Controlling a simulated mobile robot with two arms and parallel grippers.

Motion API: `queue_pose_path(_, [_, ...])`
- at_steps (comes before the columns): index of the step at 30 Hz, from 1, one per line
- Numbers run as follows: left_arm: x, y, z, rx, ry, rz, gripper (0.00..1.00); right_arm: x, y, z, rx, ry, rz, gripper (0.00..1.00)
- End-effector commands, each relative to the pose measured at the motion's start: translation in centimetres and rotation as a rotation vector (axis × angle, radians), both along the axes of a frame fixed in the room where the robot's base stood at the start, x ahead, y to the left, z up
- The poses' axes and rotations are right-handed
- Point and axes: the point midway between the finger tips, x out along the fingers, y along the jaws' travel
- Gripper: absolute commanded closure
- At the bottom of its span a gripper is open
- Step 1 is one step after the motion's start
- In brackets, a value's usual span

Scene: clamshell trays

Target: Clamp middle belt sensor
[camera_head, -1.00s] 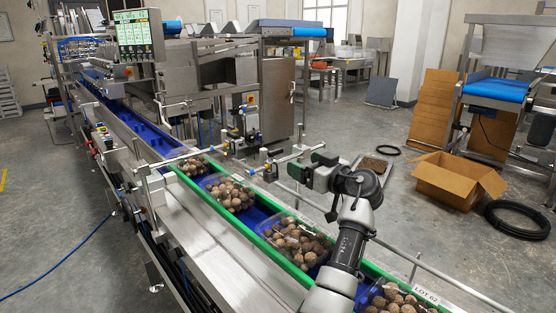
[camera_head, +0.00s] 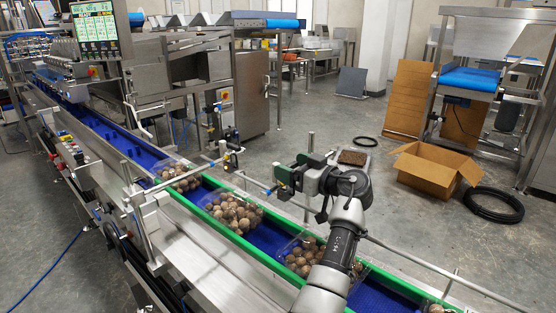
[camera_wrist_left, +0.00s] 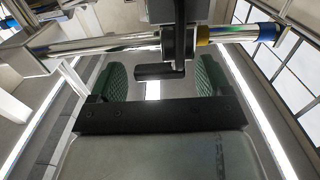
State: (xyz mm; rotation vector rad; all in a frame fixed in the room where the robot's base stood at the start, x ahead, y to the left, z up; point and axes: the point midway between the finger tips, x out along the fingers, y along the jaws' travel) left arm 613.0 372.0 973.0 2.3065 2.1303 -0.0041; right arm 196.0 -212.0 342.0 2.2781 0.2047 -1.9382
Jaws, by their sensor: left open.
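My left gripper (camera_head: 282,182) is over the far side of the belt in the head view, and its green-padded fingers point left. The wrist view shows the same gripper (camera_wrist_left: 160,75) open, pads apart, with nothing pinched. A black clamp with a short lever (camera_wrist_left: 160,71) is on a shiny rod (camera_wrist_left: 100,44) just ahead of the fingertips. The lever appears in the gap between the pads, clear of both; its depth is hard to judge. My right gripper is not in view.
A blue belt (camera_head: 268,237) with green side rails (camera_head: 218,226) carries clear trays of brown round items (camera_head: 235,212). A metal post (camera_head: 310,142) stands beside the gripper. An open cardboard box (camera_head: 435,170) and a black hose coil (camera_head: 494,205) lie on the floor at right.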

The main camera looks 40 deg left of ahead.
Motion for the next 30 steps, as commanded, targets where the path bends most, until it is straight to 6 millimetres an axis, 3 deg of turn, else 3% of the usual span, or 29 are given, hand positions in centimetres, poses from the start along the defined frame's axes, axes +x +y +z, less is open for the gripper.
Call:
queue_pose_path(12, [0.0,-0.3,0.0,0.000,0.000,0.000,0.21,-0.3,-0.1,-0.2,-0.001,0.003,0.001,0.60])
queue_pose_path(22, [0.0,-0.3,0.0,0.000,0.000,0.001,0.71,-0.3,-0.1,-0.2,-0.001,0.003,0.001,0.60])
queue_pose_path(27, [-0.1,-0.3,-0.1,-0.001,-0.001,-0.035,0.71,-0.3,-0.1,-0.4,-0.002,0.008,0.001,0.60])
queue_pose_path(30, [-0.2,-0.4,-0.2,-0.002,-0.002,-0.113,0.71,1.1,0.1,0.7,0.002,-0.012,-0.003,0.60])
